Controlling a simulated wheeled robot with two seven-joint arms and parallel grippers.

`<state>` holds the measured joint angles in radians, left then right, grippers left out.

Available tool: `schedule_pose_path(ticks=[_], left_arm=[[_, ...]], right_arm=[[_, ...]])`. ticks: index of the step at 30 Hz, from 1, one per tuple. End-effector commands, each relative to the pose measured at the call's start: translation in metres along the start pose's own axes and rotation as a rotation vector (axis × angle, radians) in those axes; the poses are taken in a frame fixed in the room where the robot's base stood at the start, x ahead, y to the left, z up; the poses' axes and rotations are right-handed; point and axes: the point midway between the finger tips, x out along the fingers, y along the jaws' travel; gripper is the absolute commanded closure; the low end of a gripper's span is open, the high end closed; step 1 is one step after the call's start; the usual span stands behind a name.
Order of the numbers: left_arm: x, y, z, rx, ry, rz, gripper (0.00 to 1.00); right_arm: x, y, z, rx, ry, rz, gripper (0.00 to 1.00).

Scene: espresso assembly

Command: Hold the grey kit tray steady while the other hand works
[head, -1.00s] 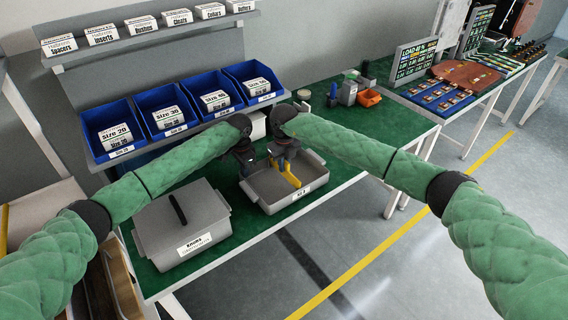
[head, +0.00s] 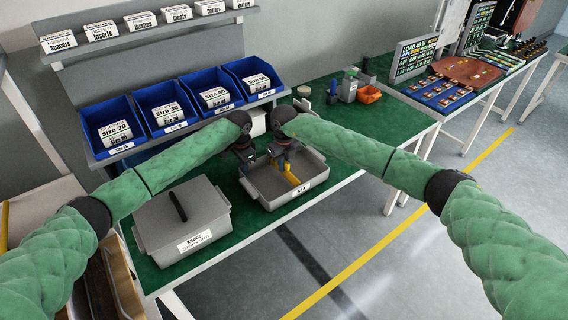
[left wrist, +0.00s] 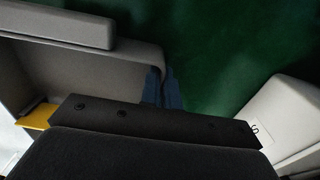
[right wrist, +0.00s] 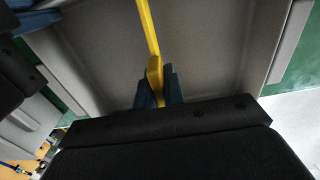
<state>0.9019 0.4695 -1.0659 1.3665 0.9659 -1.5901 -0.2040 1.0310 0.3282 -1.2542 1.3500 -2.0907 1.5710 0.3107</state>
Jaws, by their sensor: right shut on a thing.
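The grey kit tray (head: 261,191) sits on the green bench top, near its front edge. My left gripper (head: 245,165) is at the tray's left wall; in the left wrist view its blue fingertips (left wrist: 162,88) are close together at the end of that wall. I cannot tell whether they pinch it. My right gripper (head: 284,162) points down into the tray. It is shut on a yellow strip (head: 292,177), which shows between its blue fingers and runs on across the tray in the right wrist view (right wrist: 148,30). My grippers hide part of the tray's inside.
A lidded grey box (head: 181,222) stands close to the left of the tray. Blue bins (head: 107,129) with size labels line the back, below a shelf of white boxes (head: 101,31). An orange bin (head: 369,94) stands at the back right. Green bench right of the tray is clear.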

Motion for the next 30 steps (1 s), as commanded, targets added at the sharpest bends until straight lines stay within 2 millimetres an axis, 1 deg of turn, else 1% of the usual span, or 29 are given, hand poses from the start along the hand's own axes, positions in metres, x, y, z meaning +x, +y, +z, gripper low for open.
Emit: schedule_pose_path(ticks=[8,30], left_arm=[[-0.0002,-0.0001,-0.0001,0.0,0.0,0.0,1.0],[-0.0002,0.0,-0.0001,0.0,0.0,0.0,1.0]], right_arm=[[0.0045,0.0001,0.0,0.0,0.0,0.0,1.0],[0.0078,-0.0002,-0.0001,0.0,0.001,-0.001,1.0]])
